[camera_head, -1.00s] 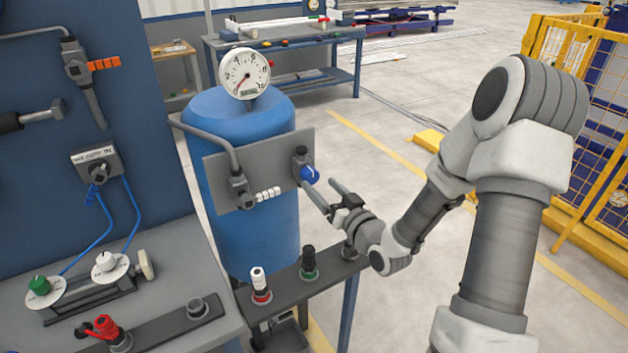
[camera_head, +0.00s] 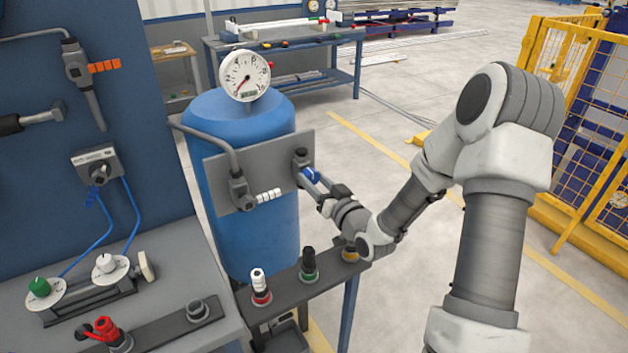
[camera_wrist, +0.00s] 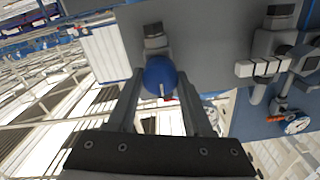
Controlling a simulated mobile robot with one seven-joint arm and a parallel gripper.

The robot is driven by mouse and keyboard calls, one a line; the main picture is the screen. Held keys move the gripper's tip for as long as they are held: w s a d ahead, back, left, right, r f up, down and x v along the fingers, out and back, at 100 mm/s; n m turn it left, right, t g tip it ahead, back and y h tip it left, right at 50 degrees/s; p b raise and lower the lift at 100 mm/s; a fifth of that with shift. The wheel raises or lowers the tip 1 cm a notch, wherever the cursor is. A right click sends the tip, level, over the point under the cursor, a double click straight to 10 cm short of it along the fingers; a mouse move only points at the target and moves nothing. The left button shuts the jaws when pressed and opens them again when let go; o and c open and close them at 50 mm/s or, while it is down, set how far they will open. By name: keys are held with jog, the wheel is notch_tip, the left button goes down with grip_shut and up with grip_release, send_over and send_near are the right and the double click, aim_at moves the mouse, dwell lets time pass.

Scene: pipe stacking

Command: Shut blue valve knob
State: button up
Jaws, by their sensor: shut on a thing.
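The blue valve knob (camera_head: 311,175) sits on the right end of a grey panel (camera_head: 250,170) fixed to the front of a blue tank (camera_head: 262,238). My gripper (camera_head: 309,183) is at the knob, reaching in from the right, and its fingers partly hide it. In the wrist view the knob (camera_wrist: 160,76) shows as a round blue shape between the tips of my two fingers (camera_wrist: 158,84). The gripper is shut on the knob.
A round gauge (camera_head: 245,75) stands on top of the tank. Below the panel, a dark rail (camera_head: 285,292) carries several coloured fittings. A workbench (camera_head: 110,310) is at lower left. Yellow fencing (camera_head: 575,150) stands at right, with open floor between.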

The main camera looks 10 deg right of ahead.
grip_shut()
jog(key=m, duration=0.4)
jog(key=shift+d+m, duration=0.1)
jog(key=shift+m, duration=0.2)
jog(key=m+p, duration=0.1)
jog(key=m, duration=0.2)
jog(key=shift+m, duration=0.4)
jog(key=m+p, duration=0.1)
jog(key=m, duration=0.4)
jog(key=shift+p, duration=0.3)
jog(key=shift+f+m+p, duration=0.15)
jog(key=shift+m+p, duration=0.4)
jog(key=shift+m, duration=1.75)
